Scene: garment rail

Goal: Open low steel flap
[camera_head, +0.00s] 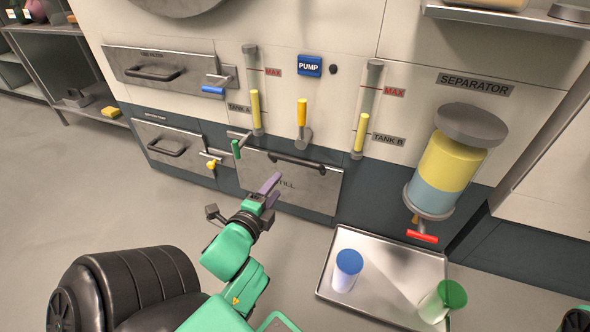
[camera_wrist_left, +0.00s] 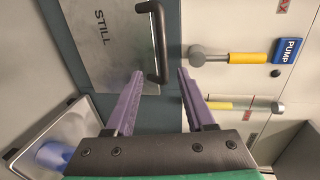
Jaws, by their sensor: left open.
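The low steel flap (camera_head: 312,196) is a flat metal panel low on the cabinet front, marked STILL, with a black bar handle (camera_head: 297,161) along its top edge. It looks shut. The flap (camera_wrist_left: 110,45) and its handle (camera_wrist_left: 159,40) also show in the left wrist view. My left gripper (camera_head: 270,185) is in front of the flap, with purple fingers open and empty. In the left wrist view the near end of the handle appears between the open fingertips (camera_wrist_left: 160,72); contact cannot be told. My right gripper is not in view.
A steel tray (camera_head: 385,312) with a blue-topped cup (camera_head: 347,268) and a green-topped cup (camera_head: 443,299) lies right of the flap. The separator (camera_head: 450,165) with its red tap (camera_head: 422,236) hangs above it. Two drawers (camera_head: 160,72) are left of the flap. A green-handled valve (camera_head: 236,149) juts out near its upper left corner.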

